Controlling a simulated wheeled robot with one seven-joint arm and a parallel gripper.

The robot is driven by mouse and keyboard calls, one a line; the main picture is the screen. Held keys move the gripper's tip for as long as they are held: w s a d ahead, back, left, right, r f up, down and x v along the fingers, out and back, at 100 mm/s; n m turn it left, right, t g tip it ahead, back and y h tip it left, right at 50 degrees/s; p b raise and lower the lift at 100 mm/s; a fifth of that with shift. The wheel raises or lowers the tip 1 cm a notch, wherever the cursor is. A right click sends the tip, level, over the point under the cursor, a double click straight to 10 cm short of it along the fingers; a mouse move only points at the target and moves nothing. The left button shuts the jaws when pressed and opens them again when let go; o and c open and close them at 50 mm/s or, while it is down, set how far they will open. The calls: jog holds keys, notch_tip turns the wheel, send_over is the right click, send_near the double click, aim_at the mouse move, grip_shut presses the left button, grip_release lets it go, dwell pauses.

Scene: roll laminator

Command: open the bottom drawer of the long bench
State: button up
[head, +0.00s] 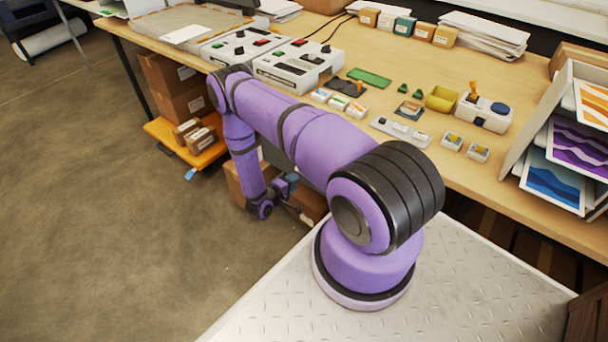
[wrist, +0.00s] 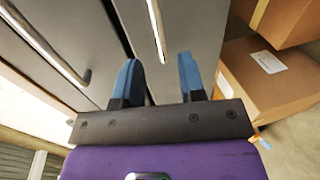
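The long bench (head: 350,100) runs across the head view, and its drawer fronts are hidden there behind my arm and the bench top. In the wrist view, two grey drawer fronts (wrist: 195,28) lie side by side with a dark gap between them, each with a bar handle. One handle (wrist: 157,30) lies in the picture between my fingers, near their tips; the other handle (wrist: 45,45) is at the left. Both drawers look shut. My gripper (wrist: 159,62) is open, with two blue fingers apart and nothing held. In the head view my gripper (head: 290,192) is low beside the bench, partly hidden.
Cardboard boxes (wrist: 270,75) stand close to the right of my gripper in the wrist view. An orange pallet (head: 185,145) with boxes is under the bench's left part. Laminator control boxes (head: 298,66) and small parts cover the bench top. Floor at the left (head: 90,200) is clear.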

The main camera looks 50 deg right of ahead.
jog(key=x, duration=0.7)
jog(key=shift+d, duration=0.2)
grip_shut()
